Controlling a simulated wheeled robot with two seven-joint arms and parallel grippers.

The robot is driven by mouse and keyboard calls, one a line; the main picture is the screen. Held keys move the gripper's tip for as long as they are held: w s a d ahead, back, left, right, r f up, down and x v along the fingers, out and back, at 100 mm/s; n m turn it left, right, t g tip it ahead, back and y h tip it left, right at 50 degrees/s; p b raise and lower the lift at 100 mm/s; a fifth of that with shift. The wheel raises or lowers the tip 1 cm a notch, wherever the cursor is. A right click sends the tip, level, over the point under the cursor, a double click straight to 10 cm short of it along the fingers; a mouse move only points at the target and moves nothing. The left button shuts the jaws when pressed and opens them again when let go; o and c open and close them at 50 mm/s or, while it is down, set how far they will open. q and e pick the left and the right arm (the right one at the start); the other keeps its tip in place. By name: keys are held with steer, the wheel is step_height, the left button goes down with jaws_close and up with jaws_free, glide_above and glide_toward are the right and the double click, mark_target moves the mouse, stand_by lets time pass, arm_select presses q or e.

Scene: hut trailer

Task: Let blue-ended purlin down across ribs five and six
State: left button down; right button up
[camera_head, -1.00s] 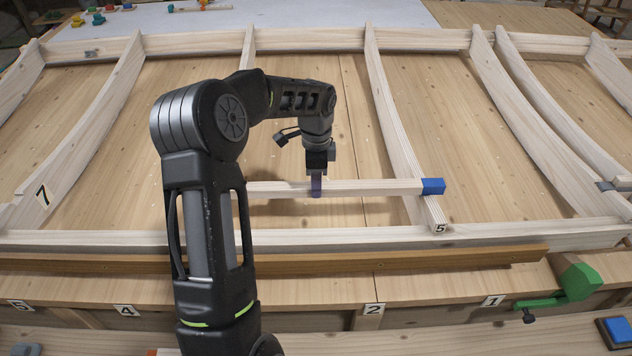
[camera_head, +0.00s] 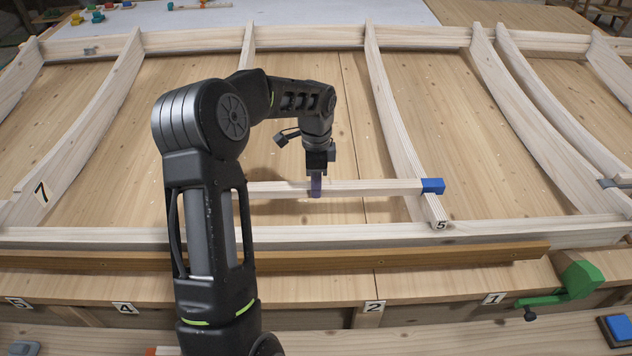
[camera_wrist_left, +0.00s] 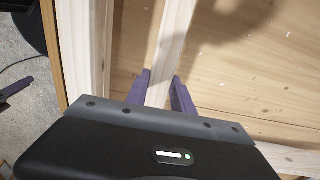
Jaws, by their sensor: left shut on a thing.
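The purlin (camera_head: 370,188) is a pale wooden bar with a blue end (camera_head: 432,186). In the head view it lies roughly level, left to right, its blue end at rib five (camera_head: 395,120), which carries a "5" label. Its left part passes behind my left arm, so its other end and the contact with rib six are hidden. My left gripper (camera_head: 316,187) points down with its purple fingers shut around the purlin's middle. The left wrist view shows the bar (camera_wrist_left: 165,75) between both fingers (camera_wrist_left: 160,92). I cannot tell whether the purlin touches rib five. My right gripper is out of view.
A front rail (camera_head: 350,235) and a brown strip (camera_head: 400,257) run along the near side. A green clamp (camera_head: 565,285) and a blue block (camera_head: 618,328) sit at the right. A pale sheet with small coloured items lies at the back.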

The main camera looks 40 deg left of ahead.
arm_select(q)
steer(key=c, duration=1)
jaws_free()
steer(key=shift+f, duration=0.1)
step_height(320, 180, up, 8)
steer(key=shift+f+b, duration=0.1)
steer(key=shift+b, duration=0.4)
